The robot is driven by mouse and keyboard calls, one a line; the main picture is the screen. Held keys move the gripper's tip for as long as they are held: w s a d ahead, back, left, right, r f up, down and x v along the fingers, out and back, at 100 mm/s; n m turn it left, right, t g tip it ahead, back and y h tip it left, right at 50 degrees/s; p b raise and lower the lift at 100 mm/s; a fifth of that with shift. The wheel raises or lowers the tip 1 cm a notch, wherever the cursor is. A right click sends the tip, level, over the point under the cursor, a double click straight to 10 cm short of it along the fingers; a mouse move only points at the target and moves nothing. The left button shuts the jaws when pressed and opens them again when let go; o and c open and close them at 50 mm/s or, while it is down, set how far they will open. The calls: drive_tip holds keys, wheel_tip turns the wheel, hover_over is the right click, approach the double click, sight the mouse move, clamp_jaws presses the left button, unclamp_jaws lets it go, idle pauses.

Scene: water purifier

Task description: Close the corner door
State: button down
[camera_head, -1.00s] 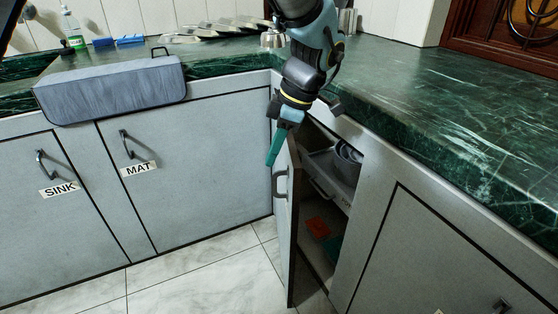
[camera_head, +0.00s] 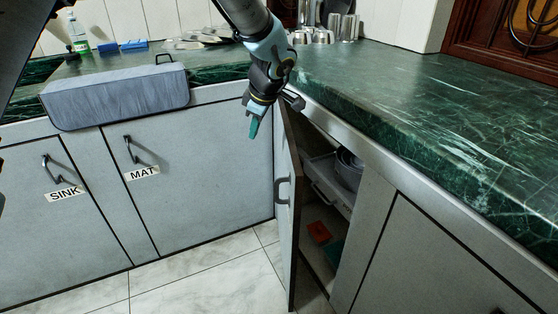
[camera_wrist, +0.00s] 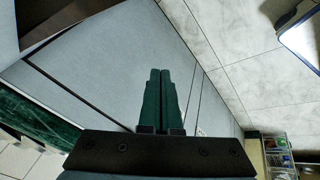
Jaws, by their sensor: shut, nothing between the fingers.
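The corner door (camera_head: 286,215) is a narrow grey cabinet door with a curved handle (camera_head: 280,190). It stands open at the inner corner, swung out from the cabinet opening on its right. My gripper (camera_head: 254,128) is in front of the counter's corner, to the left of the door's upper part and apart from its handle. In the wrist view, its two green fingers (camera_wrist: 160,75) are together with nothing between them, in front of a grey cabinet face (camera_wrist: 110,65).
Inside the open cabinet are a drawer (camera_head: 328,178) with bowls and a red item (camera_head: 319,232) below. The green counter (camera_head: 430,110) overhangs it. The floor (camera_head: 200,270) is clear.

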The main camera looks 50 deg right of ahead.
drive_tip(key=w+d+f+m+h, duration=0.1)
drive_tip(key=w+f+m+h, duration=0.2)
drive_tip(key=w+f, duration=0.35)
drive_tip(key=m+g+h+p, duration=0.2)
drive_tip(key=m+g+h, duration=0.7)
drive_tip(key=g, duration=0.9)
approach(292, 165)
drive_tip(key=shift+m+y, duration=0.4)
drive_tip(key=shift+m, duration=0.3)
drive_tip(key=x, duration=0.6)
drive_tip(key=shift+s+d+r, duration=0.25)
drive_tip(key=shift+d+r, duration=0.05)
drive_tip(key=shift+s, duration=0.1)
